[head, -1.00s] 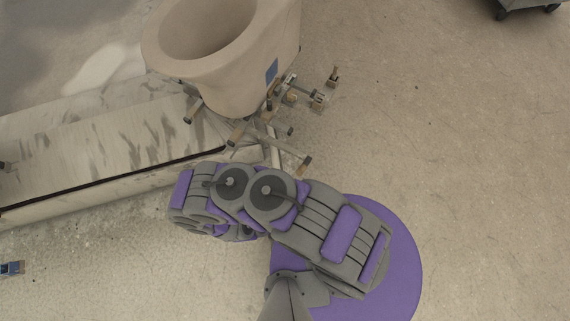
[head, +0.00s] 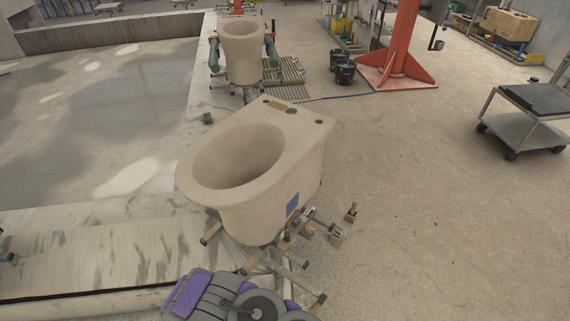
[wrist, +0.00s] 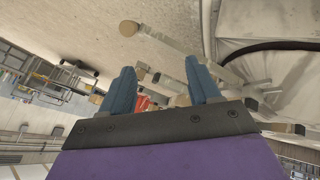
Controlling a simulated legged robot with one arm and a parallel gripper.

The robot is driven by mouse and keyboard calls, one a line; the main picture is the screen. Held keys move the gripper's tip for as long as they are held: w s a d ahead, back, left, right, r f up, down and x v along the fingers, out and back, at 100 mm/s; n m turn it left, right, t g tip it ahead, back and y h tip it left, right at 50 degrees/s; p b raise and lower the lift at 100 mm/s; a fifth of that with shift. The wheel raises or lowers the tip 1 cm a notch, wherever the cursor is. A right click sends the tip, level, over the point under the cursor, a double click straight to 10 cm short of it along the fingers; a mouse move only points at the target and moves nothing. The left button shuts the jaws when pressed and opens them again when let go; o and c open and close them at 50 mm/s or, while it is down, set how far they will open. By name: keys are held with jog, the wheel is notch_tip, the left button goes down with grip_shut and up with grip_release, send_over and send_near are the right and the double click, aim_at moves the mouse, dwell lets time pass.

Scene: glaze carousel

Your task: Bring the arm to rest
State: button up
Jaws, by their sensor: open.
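My gripper (wrist: 162,92) shows in the wrist view, with two blue fingers spread apart and nothing between them. Beyond the fingers are metal bars of a stand (wrist: 185,55). In the head view my purple and grey arm is at the bottom edge, in front of the near toilet bowl's stand (head: 275,262); the gripper itself does not show there. I cannot tell from the wrist view whether the fingers touch any bar.
A second bowl (head: 242,58) stands farther back. A red post (head: 400,40), black buckets (head: 343,68) and a cart (head: 525,125) are behind.

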jog(key=w+a+r+m+g+y, duration=0.1)
jog(key=w+a+r+g+y, duration=0.2)
jog(key=r, duration=0.4)
jog(key=w+a+r+m, duration=0.1)
jog(key=w+a+r, duration=0.25)
jog(key=r, duration=0.45)
jog(key=d+r+g+y, duration=0.2)
jog(key=d+r+y, duration=0.15)
jog(key=r, duration=1.45)
jog(key=s+d+r+n+g, duration=0.1)
jog(key=s+d+r, duration=0.35)
jog(key=r, duration=0.25)
jog(key=s+d+r+g, duration=0.1)
jog(key=s+d+r, duration=0.3)
jog(key=d+r, duration=0.15)
jog(key=s+d+r+h, duration=0.1)
jog(key=s+d+r, duration=0.3)
jog(key=s, duration=0.3)
jog(key=s+d+r+h, duration=0.1)
jog(key=s+d+r, duration=0.3)
jog(key=s, duration=0.3)
jog(key=shift+s+d+r+n+g, duration=0.2)
jog(key=shift+d+r+n+g, duration=0.1)
jog(key=shift+d+g, duration=0.15)
